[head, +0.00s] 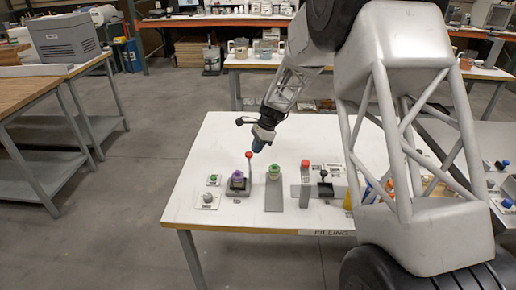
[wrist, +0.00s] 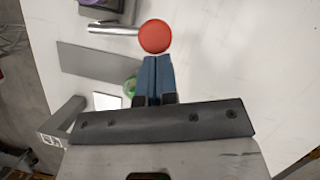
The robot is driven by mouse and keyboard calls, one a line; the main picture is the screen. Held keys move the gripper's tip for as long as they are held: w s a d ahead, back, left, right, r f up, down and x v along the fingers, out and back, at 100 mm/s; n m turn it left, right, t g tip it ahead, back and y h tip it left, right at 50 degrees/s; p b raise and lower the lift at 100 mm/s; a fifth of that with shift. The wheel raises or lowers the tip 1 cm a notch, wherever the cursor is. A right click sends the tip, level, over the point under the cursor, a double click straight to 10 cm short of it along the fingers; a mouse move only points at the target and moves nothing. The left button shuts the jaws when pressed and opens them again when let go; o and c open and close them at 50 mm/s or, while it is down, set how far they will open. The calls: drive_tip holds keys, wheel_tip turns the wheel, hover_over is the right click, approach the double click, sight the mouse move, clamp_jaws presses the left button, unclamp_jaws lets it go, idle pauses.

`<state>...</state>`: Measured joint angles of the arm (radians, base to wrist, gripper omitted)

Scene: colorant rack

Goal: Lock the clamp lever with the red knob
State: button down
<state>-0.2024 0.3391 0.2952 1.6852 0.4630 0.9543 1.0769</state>
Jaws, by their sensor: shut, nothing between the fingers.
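The clamp lever's red knob (head: 249,155) stands at the top of a thin upright rod in the head view, beside a dark clamp base (head: 238,187) with a purple-topped item in it. In the wrist view the red knob (wrist: 155,36) is just beyond my fingertips. My gripper (head: 257,149) has blue fingers and is shut and empty, close to the knob's upper right in the head view. In the wrist view its fingertips (wrist: 156,58) are together, and the knob appears right at their ends. I cannot tell whether they touch it.
A green-capped item (head: 273,172) on a grey stand is right of the clamp. Another red-topped grey post (head: 305,178) and a black-knobbed device (head: 325,186) stand further right. The white table (head: 215,150) is clear behind the clamp.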

drive_tip(key=a+n+g, duration=0.1)
drive_tip(key=a+n, duration=0.2)
drive_tip(key=n, duration=0.1)
drive_tip(key=shift+w+h, duration=0.1)
drive_tip(key=shift+h, duration=0.3)
drive_tip(key=s+a+n+g+h, duration=0.1)
drive_tip(key=s+a+n+h, duration=0.2)
drive_tip(key=n, duration=0.7)
drive_tip(key=shift+s+a+n+g+h, duration=0.3)
drive_tip(key=shift+s+a, duration=0.85)
drive_tip(key=shift+a, duration=0.8)
drive_tip(key=shift+w, duration=0.2)
drive_tip(key=w+a+r, duration=0.1)
drive_tip(key=w+r, duration=0.6)
drive_tip(key=r, duration=0.2)
drive_tip(key=shift+a+r, duration=0.15)
drive_tip(key=shift+a, duration=0.1)
